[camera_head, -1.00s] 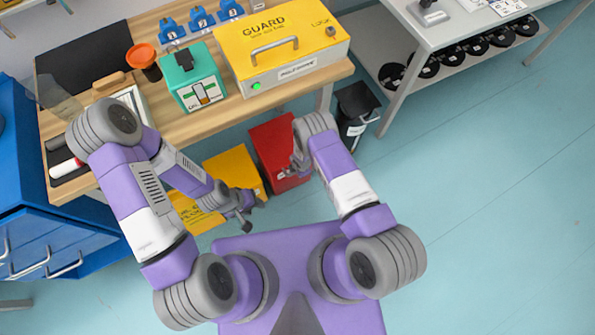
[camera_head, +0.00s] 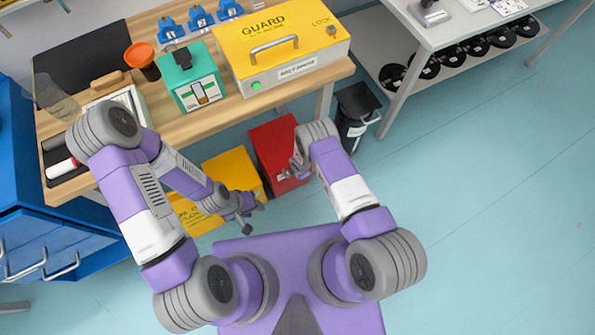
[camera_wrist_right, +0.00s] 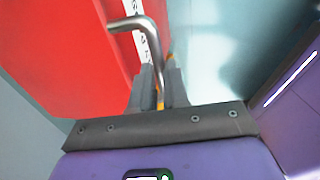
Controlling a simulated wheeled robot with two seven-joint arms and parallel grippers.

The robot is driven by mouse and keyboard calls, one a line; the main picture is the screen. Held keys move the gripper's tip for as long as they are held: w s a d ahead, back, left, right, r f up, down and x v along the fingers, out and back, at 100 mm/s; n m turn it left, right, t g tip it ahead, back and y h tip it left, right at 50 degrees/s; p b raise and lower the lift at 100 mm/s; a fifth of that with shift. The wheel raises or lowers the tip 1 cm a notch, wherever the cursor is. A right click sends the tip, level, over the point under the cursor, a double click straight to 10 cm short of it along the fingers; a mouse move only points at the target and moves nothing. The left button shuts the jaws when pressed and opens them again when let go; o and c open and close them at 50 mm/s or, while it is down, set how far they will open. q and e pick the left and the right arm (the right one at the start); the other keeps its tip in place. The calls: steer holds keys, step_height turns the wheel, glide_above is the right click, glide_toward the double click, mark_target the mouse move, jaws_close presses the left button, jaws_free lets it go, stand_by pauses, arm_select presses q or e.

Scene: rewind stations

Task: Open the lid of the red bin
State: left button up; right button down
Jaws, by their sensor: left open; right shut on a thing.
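The red bin (camera_head: 272,142) stands on the floor in front of the workbench, right of the yellow bin. Its lid looks down, partly hidden by my right arm. In the right wrist view the red surface (camera_wrist_right: 60,50) fills the left side. A bent metal handle (camera_wrist_right: 150,40) runs down between the fingertips of my right gripper (camera_wrist_right: 160,92), which is shut on it. In the head view my right gripper (camera_head: 287,175) is at the bin's front, small and partly hidden. My left gripper (camera_head: 245,218) is open and empty, over the floor by the yellow bin.
The yellow bin (camera_head: 230,168) stands just left of the red one. A black bin (camera_head: 355,110) stands to the right, by the grey table's leg. The wooden workbench (camera_head: 215,120) carries a yellow guard box (camera_head: 280,45). The floor (camera_head: 480,200) to the right is clear.

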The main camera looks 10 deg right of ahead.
steer(key=shift+w+r, duration=0.1)
steer(key=shift+r, duration=0.45)
steer(key=w+a+r+p, duration=0.1)
steer(key=w+r, duration=0.2)
steer(key=r, duration=0.5)
steer(key=w+a+r+p, duration=0.1)
steer(key=w+r, duration=0.2)
steer(key=r, duration=0.5)
steer(key=shift+w+a, duration=0.2)
steer(key=shift+w, duration=0.2)
steer(key=c, duration=1.4)
jaws_free()
steer(key=shift+f, duration=0.1)
steer(key=shift+o, duration=1.4)
steer(key=shift+w+f, duration=0.1)
steer(key=shift+f, duration=0.05)
